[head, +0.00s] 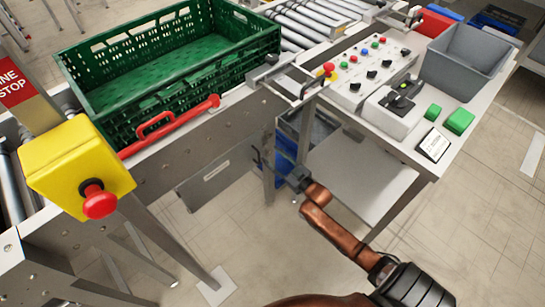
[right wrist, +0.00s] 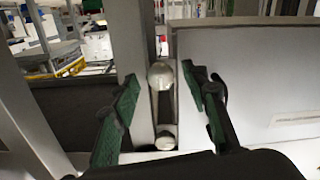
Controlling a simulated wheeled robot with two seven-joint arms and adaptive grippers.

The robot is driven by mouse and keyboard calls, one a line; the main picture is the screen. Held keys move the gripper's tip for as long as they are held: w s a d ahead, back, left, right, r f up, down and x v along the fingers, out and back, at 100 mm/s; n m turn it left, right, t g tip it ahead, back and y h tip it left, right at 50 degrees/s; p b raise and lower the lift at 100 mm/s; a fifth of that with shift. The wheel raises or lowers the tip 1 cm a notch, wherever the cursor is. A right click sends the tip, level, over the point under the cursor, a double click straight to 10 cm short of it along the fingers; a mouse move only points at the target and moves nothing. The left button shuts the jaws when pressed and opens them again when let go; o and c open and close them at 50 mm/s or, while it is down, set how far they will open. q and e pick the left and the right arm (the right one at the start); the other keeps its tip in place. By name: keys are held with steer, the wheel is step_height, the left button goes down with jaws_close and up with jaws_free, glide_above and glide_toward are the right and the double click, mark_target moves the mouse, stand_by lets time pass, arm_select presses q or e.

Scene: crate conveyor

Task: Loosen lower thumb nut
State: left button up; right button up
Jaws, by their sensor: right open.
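In the right wrist view, a large pale round knob, the upper thumb nut (right wrist: 161,75), sits on a narrow upright slotted post. A smaller-looking round knob, the lower thumb nut (right wrist: 165,141), shows below it near the bottom of the slot. My right gripper (right wrist: 160,80) is open, with one green-padded finger on each side of the post. Its fingertips appear level with the upper nut, and the lower nut shows lower between the fingers. No contact shows. In the head view my right gripper (head: 271,168) is small and dark beside the conveyor leg. My left gripper is not in view.
A conveyor leg (head: 269,150) stands close to my right gripper. Above are a green crate (head: 180,95), a red handle (head: 170,127) and a control panel (head: 350,75). A yellow box with a red stop button (head: 78,165) is at left. A grey bin (head: 465,65) stands on the right table.

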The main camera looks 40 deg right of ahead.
steer(key=shift+c, duration=0.7)
jaws_close()
